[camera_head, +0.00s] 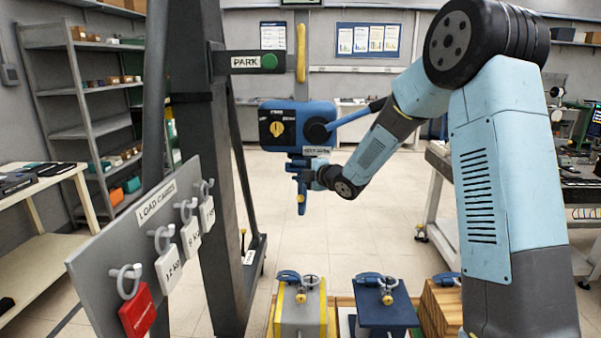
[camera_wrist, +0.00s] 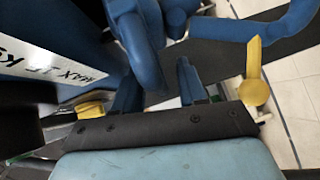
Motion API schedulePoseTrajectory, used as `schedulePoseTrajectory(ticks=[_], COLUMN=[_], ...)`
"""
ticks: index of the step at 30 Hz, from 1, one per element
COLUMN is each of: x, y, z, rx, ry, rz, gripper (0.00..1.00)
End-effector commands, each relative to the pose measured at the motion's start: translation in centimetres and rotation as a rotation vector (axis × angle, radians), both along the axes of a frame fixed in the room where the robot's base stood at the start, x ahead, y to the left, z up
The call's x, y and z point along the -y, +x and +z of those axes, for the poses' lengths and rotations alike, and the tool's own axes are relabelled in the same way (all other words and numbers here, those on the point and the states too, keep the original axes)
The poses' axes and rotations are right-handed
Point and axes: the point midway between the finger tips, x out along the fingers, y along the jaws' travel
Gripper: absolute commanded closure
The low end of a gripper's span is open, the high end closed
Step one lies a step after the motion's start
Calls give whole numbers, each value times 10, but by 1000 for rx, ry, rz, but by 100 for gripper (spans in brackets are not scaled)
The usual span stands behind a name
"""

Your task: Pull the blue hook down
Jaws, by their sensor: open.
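The blue hook (camera_head: 302,190) hangs below the blue hoist body (camera_head: 297,124), with a small yellow part on its lower end. My gripper (camera_head: 309,173) is at the upper part of the hook, reaching in from the right. In the wrist view, my gripper (camera_wrist: 158,92) has its two fingers apart, with a blue upright part between or just beyond them. A curved blue part (camera_wrist: 262,40) and a yellow piece (camera_wrist: 254,85) lie to the right. Whether the fingers touch the hook cannot be told; the gripper partly hides it.
A dark column with a PARK arm (camera_head: 245,62) stands left of the hoist. A load-cards board (camera_head: 120,262) with hanging tags stands at front left. Several loads, including a dark blue block (camera_head: 387,309), stand on the floor below. Open floor lies beneath the hook.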

Motion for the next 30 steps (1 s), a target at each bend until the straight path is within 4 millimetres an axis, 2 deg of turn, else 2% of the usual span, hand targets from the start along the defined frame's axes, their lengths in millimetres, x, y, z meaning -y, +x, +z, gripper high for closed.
schedulePoseTrajectory(ticks=[6, 18, 30], x=[0, -1, -1], y=[0, -1, -1], z=[0, 0, -1], rx=[0, -1, -1], ry=[0, 0, -1], rz=[0, 1, 1], gripper=[60, 99, 100])
